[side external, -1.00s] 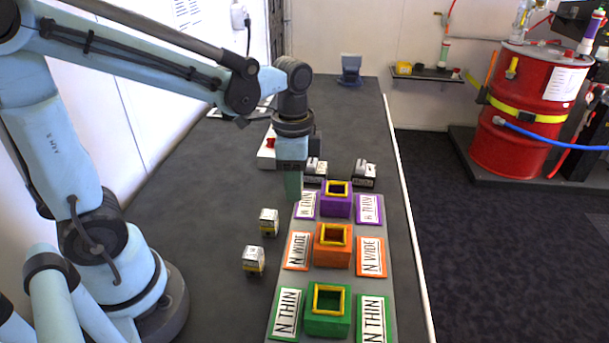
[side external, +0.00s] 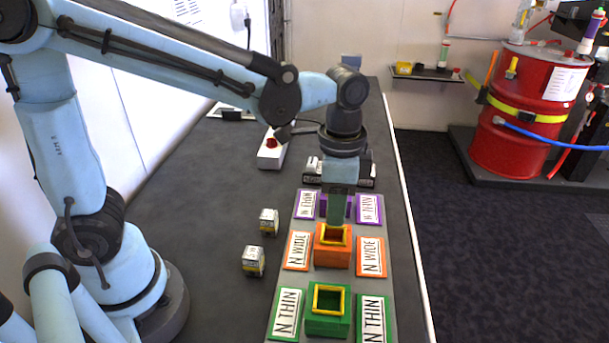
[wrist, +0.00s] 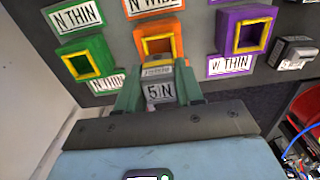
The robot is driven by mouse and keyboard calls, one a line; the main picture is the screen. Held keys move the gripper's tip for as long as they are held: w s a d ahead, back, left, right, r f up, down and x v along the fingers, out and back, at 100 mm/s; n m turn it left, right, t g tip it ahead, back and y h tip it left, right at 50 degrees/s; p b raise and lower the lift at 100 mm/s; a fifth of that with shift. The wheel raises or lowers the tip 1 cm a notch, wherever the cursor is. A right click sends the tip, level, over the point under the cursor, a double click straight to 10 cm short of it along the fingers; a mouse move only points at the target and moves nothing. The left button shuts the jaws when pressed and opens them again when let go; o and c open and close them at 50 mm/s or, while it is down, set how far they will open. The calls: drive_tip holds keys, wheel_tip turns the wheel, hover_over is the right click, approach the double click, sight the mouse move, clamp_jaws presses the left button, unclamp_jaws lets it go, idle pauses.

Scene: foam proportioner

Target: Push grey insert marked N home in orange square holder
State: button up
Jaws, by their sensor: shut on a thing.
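The orange square holder (side external: 332,256) has a yellow-rimmed square opening and stands between two N WIDE labels. My gripper (side external: 338,222) points down at the far side of that opening and hides most of the purple holder. In the wrist view my gripper (wrist: 160,86) is shut on a grey insert marked 5 N (wrist: 160,90), held between green fingers. The orange holder (wrist: 158,41) is just beyond the insert in that view. The insert is hard to make out in the side view, and I cannot tell whether it touches the holder.
A green holder (side external: 327,321) is nearer the camera and the purple holder (wrist: 241,32) is on the other side. Two small grey blocks (side external: 268,222) (side external: 253,261) lie left of the board. A white box with a red button (side external: 271,150) stands behind.

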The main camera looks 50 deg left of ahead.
drive_tip(key=shift+f, duration=2.1)
drive_tip(key=o, duration=1.5)
drive_tip(key=shift+r, duration=3.05)
